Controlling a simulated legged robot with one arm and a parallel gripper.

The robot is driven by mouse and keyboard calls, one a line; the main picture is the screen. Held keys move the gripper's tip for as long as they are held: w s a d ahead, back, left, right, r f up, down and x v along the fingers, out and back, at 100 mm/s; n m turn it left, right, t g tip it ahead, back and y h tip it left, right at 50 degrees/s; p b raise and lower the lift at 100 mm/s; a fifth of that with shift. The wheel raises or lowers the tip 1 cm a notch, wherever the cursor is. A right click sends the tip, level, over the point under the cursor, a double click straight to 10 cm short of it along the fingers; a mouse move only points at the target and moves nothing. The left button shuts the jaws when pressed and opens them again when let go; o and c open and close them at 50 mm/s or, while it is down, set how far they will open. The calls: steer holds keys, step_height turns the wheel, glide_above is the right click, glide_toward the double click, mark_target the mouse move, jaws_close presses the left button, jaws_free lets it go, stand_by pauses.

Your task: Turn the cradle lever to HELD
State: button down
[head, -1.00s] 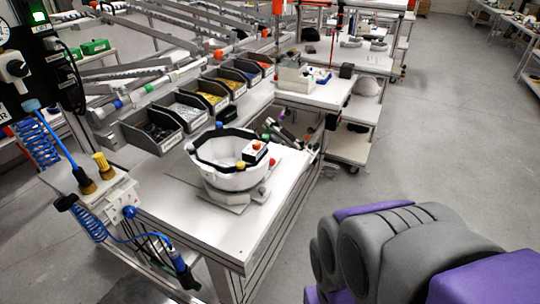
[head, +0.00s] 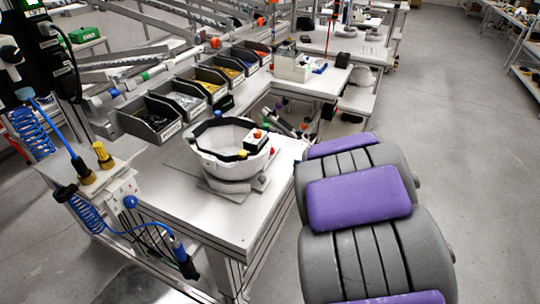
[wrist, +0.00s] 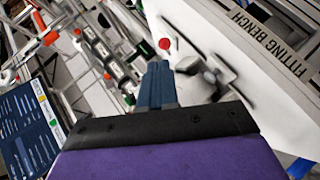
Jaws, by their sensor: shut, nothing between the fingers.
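A white helmet shell (head: 222,168) with a black rim band sits open side up in a grey cradle (head: 235,190) on the white bench. A small white-and-black box (head: 256,141) with an orange-red top is at the shell's right rim. I cannot clearly make out the cradle lever or its marking in the head view. In the wrist view, my gripper (wrist: 158,68) is shut and empty, its blue-grey fingers together. A red round knob (wrist: 165,44) appears just beyond the fingertips; I cannot tell whether it belongs to the lever. Grey fittings (wrist: 212,78) lie to its right.
The bench carries the label FITTING BENCH (wrist: 268,42). Parts bins (head: 185,100) line its back edge. A blue coiled hose (head: 90,215) and a socket post (head: 122,188) stand at the left. Open floor (head: 460,140) lies to the right.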

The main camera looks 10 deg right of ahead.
steer(key=n+y, duration=0.1)
steer(key=a+n+y, duration=0.1)
steer(key=w+a+f+n+y, duration=0.1)
steer(key=shift+a+t+y, duration=0.2)
steer(key=shift+t+y, duration=0.1)
steer(key=shift+y, duration=0.1)
steer(key=p+x, duration=0.2)
steer(key=x, duration=0.3)
steer(key=a+p+x, duration=0.1)
steer(key=p+x, duration=0.2)
steer(key=x, duration=0.2)
steer(key=shift+a+f, duration=0.1)
steer(key=w+d, duration=0.1)
steer(key=w+d+f, duration=0.1)
steer(key=shift+w+f, duration=0.15)
steer(key=shift+w, duration=0.15)
steer(key=shift+w+f, duration=0.2)
steer(key=shift+w, duration=0.05)
steer(key=shift+a, duration=0.1)
